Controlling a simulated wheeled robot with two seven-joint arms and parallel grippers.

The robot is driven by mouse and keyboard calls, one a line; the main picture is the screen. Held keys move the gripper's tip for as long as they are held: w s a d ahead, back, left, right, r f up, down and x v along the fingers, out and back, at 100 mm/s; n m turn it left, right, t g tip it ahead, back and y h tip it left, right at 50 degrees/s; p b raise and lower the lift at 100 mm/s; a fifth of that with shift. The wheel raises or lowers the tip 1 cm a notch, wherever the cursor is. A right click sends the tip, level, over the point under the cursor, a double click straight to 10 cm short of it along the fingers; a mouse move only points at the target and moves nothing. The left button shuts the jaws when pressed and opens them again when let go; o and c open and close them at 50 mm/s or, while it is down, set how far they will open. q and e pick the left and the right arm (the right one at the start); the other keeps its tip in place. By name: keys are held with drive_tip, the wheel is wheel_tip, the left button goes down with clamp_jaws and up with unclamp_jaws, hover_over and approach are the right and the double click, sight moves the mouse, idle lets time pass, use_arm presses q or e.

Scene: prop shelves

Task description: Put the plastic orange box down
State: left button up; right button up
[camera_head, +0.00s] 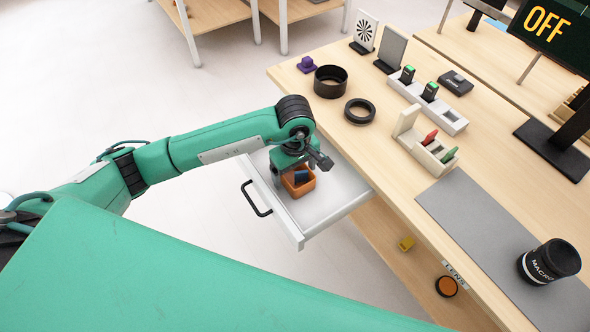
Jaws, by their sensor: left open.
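The plastic orange box (299,190) sits inside the pulled-out white drawer (335,197), near its outer end. The box is small and open at the top. Something dark blue shows inside it; I cannot tell whether it is an object or part of my gripper. My left gripper (306,166) is open, pointing down right over the box. The wrist and fingers hide the far part of the box, and I cannot tell whether the fingers touch it. My right gripper is not in view.
The drawer hangs from a wooden table carrying black rings (330,82), a white holder (426,150), a grey mat (480,220) and a macro lens (548,262). The drawer's black handle (256,199) faces left. The drawer floor to the right of the box is clear.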

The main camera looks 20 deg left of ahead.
use_arm(q)
drive_tip(key=shift+r, duration=0.15)
wheel_tip(320, 180, up, 12)
drive_tip(key=shift+b, duration=0.3)
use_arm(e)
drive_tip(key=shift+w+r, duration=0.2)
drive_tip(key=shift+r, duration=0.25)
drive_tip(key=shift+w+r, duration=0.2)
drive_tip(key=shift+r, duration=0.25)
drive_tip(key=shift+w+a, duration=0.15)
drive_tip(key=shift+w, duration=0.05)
